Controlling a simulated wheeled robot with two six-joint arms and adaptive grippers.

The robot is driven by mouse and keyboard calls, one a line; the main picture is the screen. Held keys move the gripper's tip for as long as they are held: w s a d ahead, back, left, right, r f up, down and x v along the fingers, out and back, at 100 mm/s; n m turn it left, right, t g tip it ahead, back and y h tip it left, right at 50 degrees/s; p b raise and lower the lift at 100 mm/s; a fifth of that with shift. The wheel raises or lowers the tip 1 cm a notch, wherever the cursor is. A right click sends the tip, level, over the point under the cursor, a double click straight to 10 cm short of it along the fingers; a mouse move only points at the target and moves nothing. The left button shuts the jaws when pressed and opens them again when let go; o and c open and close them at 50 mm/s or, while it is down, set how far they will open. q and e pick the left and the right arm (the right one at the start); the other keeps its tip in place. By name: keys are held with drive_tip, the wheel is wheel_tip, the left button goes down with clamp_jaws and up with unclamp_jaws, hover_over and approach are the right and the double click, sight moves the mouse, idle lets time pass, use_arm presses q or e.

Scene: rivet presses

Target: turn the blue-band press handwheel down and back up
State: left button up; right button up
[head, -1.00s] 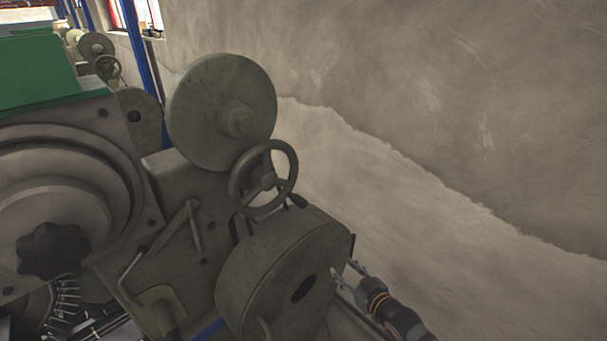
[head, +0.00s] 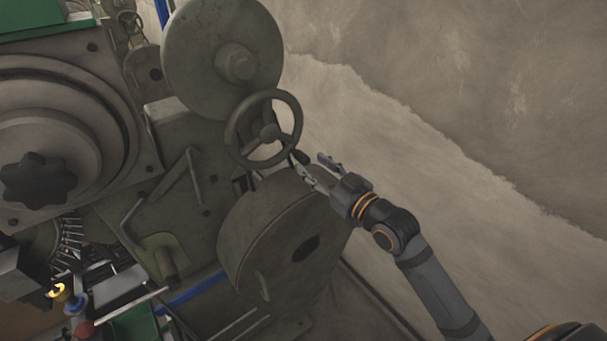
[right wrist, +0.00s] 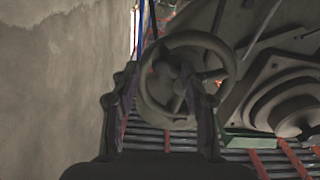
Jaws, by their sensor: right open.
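The grey-green handwheel (head: 268,132) is on the press, in front of a large round disc (head: 238,62). My right gripper (head: 309,160) is at the lower right of the wheel. Its fingers are apart and nothing is held. One fingertip is close to the wheel's lower right rim; I cannot tell if it touches. In the right wrist view, the handwheel (right wrist: 183,39) shows ahead, framed between the open fingers (right wrist: 165,95). A blue strip (head: 190,292) shows low on the press; I cannot clearly tell whether it is the band. My left gripper is not in view.
A large drum (head: 262,235) lies just below the wheel and my right gripper. A flange with a dark star knob (head: 38,181) is at the left. The rough wall (head: 450,90) closes the right side, with free space before it.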

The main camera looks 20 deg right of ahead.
sight(308, 163)
drive_tip(key=b+x, duration=0.1)
drive_tip(key=x, duration=0.3)
drive_tip(key=shift+a, duration=0.15)
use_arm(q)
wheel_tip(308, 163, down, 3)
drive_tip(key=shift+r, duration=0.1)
use_arm(e)
drive_tip(key=shift+w+a, duration=0.1)
drive_tip(key=shift+w, duration=0.35)
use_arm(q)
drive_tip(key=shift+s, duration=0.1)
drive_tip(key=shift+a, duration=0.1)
use_arm(e)
clamp_jaws()
